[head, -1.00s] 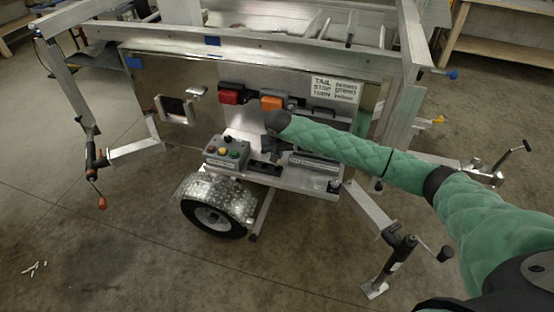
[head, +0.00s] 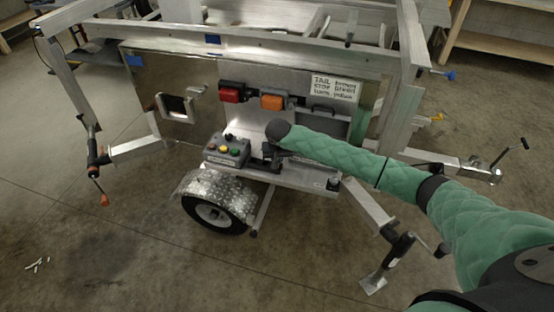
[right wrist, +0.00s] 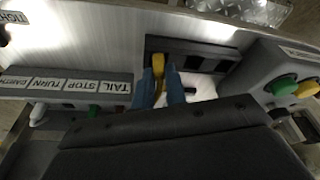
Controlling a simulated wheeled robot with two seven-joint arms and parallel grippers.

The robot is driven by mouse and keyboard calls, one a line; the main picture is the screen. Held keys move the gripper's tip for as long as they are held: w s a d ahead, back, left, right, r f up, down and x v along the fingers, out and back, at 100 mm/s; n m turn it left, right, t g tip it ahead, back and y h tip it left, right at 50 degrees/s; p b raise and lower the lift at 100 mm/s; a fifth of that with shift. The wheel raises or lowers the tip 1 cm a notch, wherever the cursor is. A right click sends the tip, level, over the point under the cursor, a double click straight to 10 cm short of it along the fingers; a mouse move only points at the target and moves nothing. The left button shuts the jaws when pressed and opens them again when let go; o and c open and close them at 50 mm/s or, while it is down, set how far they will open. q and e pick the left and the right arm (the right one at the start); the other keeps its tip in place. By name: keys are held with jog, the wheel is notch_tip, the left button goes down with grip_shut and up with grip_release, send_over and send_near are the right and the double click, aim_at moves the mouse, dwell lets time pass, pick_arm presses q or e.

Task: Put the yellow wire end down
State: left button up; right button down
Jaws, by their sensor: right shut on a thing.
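The yellow wire end (right wrist: 158,64) sits between the blue fingertips of my right gripper (right wrist: 160,88) in the right wrist view. The gripper is shut on it. The wire end is at the left part of a dark holder with square compartments (right wrist: 208,49); I cannot tell whether it touches the holder's floor. In the head view my right gripper (head: 271,156) points down at the trailer's shelf, and the wire end is too small to make out. My left gripper is not in view.
A grey terminal block labelled TAIL, STOP, TURN, EARTH (right wrist: 70,86) lies left of the fingers, with coloured wire ends below it. A control box with coloured buttons (head: 226,150) stands close by. Red (head: 230,95) and orange (head: 272,102) lamps are on the panel above.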

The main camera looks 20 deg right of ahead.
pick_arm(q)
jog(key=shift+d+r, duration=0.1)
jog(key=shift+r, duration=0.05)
pick_arm(e)
jog(key=shift+f, duration=0.1)
jog(key=c, duration=1.4)
grip_release()
jog(key=shift+c, duration=0.2)
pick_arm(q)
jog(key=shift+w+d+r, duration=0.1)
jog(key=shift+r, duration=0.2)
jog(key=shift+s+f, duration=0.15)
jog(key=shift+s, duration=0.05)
